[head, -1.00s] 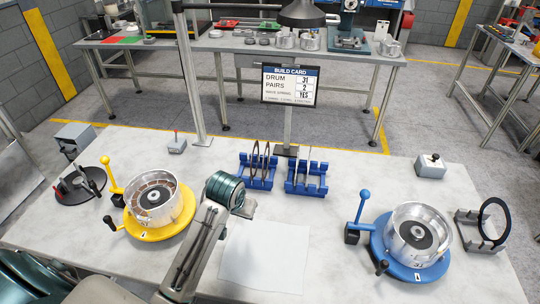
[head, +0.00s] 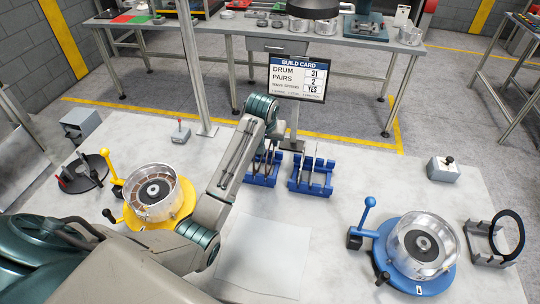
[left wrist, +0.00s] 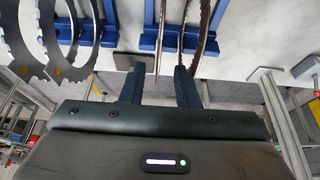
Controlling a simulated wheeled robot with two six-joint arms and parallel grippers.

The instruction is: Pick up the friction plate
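The left blue rack (head: 262,180) holds thin upright ring plates, brownish in the wrist view, which look like the friction plates (left wrist: 199,38). My left gripper (left wrist: 158,76) is above this rack, with its two dark fingers apart. In the left wrist view a thin plate edge (left wrist: 158,45) stands between the finger lines, just beyond the tips. The right finger's tip is close to a brownish plate; I cannot tell whether they touch. My left arm hides part of the rack in the head view. My right gripper is not in view.
The right blue rack (head: 311,183) holds more upright plates. A yellow drum fixture (head: 176,218) stands left, a blue one (head: 412,280) right. The build card (head: 297,79) stands behind the racks. A white sheet (head: 263,262) lies in front, clear.

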